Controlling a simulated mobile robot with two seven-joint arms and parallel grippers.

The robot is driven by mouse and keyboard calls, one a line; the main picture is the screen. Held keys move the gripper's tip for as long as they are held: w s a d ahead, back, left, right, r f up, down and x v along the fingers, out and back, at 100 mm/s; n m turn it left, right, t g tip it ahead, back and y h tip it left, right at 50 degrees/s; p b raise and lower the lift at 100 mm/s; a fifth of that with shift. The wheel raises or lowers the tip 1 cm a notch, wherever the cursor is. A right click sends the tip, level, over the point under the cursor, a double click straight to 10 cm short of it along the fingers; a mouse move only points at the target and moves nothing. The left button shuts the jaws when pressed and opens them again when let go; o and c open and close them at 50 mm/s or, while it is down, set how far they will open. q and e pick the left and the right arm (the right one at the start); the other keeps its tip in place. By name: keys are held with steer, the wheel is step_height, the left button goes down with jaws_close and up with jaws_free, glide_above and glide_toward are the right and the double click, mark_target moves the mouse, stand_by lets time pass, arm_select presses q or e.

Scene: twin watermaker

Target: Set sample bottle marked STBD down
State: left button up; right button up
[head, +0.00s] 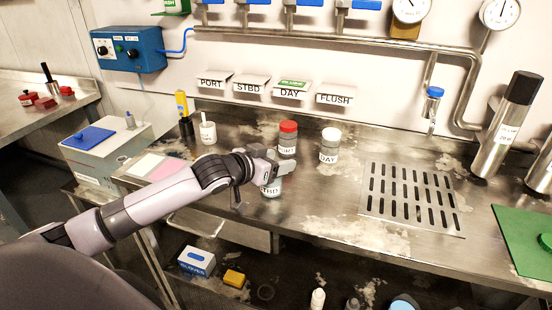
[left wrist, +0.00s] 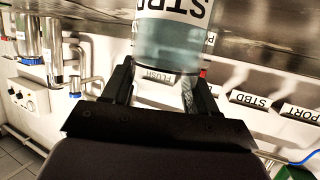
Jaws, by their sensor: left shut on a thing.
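My left gripper (head: 278,170) is shut on the sample bottle marked STBD (head: 271,191). The bottle's label and clear, bluish lower body show below the gripper in the head view; its top is hidden there by the gripper. In the left wrist view, the bottle (left wrist: 174,45) sits between the two fingers (left wrist: 158,88). It is over the steel counter (head: 330,205) near the front edge; I cannot tell if its base touches. My right gripper is not in view.
A slotted drain grate (head: 411,198) lies right of the bottles. A white cup (head: 208,132) and a pink-and-white pad (head: 157,167) are to the left. Wall labels PORT, STBD (head: 249,85), DAY and FLUSH hang behind. A green mat (head: 522,240) is at far right.

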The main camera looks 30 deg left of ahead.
arm_select(q)
steer(key=o, duration=1.3)
steer(key=shift+f, duration=0.1)
steer(key=shift+c, duration=0.2)
steer(key=shift+r, duration=0.2)
steer(key=v, duration=1.2)
steer(key=shift+f, duration=0.1)
